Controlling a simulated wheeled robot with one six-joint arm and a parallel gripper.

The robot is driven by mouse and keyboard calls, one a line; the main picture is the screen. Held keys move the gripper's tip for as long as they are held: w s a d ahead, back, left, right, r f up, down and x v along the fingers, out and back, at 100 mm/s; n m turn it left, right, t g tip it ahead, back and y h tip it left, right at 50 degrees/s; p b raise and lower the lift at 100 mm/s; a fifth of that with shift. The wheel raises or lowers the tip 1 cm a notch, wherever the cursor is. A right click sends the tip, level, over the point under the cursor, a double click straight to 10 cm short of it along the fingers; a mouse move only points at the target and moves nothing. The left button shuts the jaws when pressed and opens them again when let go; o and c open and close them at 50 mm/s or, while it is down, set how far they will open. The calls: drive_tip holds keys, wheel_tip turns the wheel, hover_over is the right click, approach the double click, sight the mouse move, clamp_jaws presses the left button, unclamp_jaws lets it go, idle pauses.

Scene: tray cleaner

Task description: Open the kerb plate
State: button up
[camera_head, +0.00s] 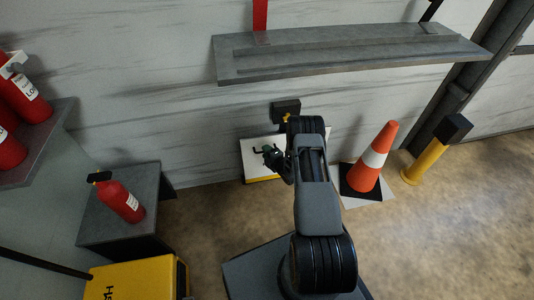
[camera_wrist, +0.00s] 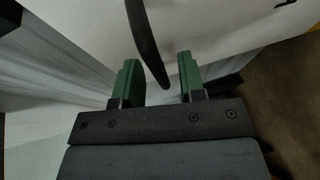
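The likely kerb plate is a white-topped panel with a yellow lower edge (camera_head: 250,170), set low against the wall in the head view. My arm hides its right part. My gripper (camera_head: 272,156) is over it, small and partly hidden there. In the wrist view my gripper (camera_wrist: 160,75) has two green fingers standing apart. A dark curved bar, seemingly a handle (camera_wrist: 145,38), comes down from the top and its tip ends between the fingers. A gap shows on both sides of it. I cannot tell its depth relative to the fingertips. The pale surface (camera_wrist: 215,25) lies behind it.
A grey shelf (camera_head: 350,52) crosses the wall above. An orange cone (camera_head: 367,170) and a yellow post (camera_head: 427,160) stand to the right. Floor is open at right.

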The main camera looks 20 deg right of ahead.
clamp_jaws()
drive_tip(key=shift+s, duration=0.1)
idle(0.4)
